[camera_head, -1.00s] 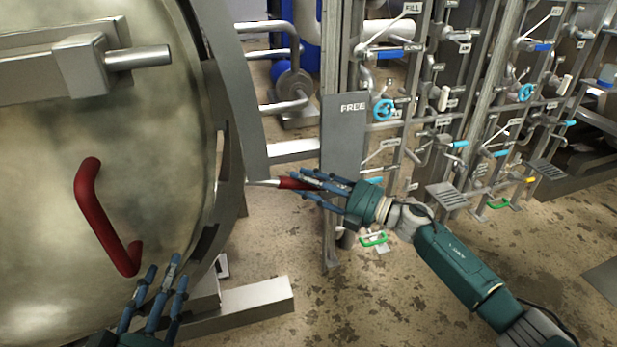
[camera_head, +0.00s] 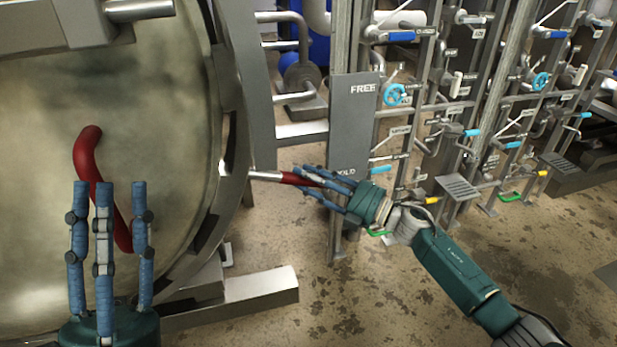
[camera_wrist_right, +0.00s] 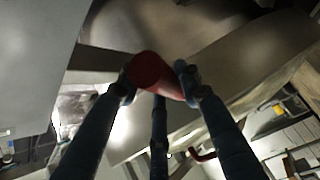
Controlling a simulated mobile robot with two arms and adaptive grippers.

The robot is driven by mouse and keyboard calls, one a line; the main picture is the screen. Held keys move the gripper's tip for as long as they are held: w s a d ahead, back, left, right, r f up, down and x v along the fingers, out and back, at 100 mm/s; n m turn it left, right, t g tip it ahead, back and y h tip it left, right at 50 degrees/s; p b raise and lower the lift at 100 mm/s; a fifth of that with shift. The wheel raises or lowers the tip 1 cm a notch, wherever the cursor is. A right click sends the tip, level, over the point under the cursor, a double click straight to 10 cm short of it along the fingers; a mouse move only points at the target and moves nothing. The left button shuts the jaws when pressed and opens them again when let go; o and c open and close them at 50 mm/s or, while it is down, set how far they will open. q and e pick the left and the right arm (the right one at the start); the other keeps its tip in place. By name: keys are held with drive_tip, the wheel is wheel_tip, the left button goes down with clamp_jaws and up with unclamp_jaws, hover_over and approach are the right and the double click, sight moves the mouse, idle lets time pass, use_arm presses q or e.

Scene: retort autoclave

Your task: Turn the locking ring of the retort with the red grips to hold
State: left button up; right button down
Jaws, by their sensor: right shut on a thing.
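The retort's round door (camera_head: 150,110) fills the left of the head view, with the grey locking ring (camera_head: 236,165) around its edge. A steel lever with a red grip (camera_head: 293,178) sticks out from the ring to the right. My right gripper (camera_head: 312,181) is shut on that red grip; the grip's end (camera_wrist_right: 152,72) shows between the fingers in the right wrist view. A curved red handle (camera_head: 86,150) is on the door. My left gripper (camera_head: 108,188) is open, fingers up, in front of this handle and partly hiding it; contact cannot be told.
A grey plate (camera_head: 352,125) behind the right gripper reads FREE at the top, with a partly readable word lower down. Pipe racks with valves (camera_head: 396,94) stand behind my right arm. A steel beam (camera_head: 250,297) lies low beside the door. Floor is bare at the lower middle.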

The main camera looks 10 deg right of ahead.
drive_tip(key=c, duration=1.2)
unclamp_jaws()
drive_tip(key=shift+s+a+f, duration=0.15)
drive_tip(key=shift+f, duration=0.3)
drive_tip(key=shift+s+a+f, duration=0.1)
drive_tip(key=shift+f, duration=0.35)
drive_tip(key=shift+o, duration=0.2)
drive_tip(key=shift+s+d+f, duration=0.1)
drive_tip(key=shift+d, duration=0.1)
drive_tip(key=r+v, duration=0.1)
drive_tip(key=v, duration=1)
drive_tip(key=shift+s+d+r, duration=0.15)
drive_tip(key=shift+d+r, duration=0.05)
drive_tip(key=shift+r, duration=0.1)
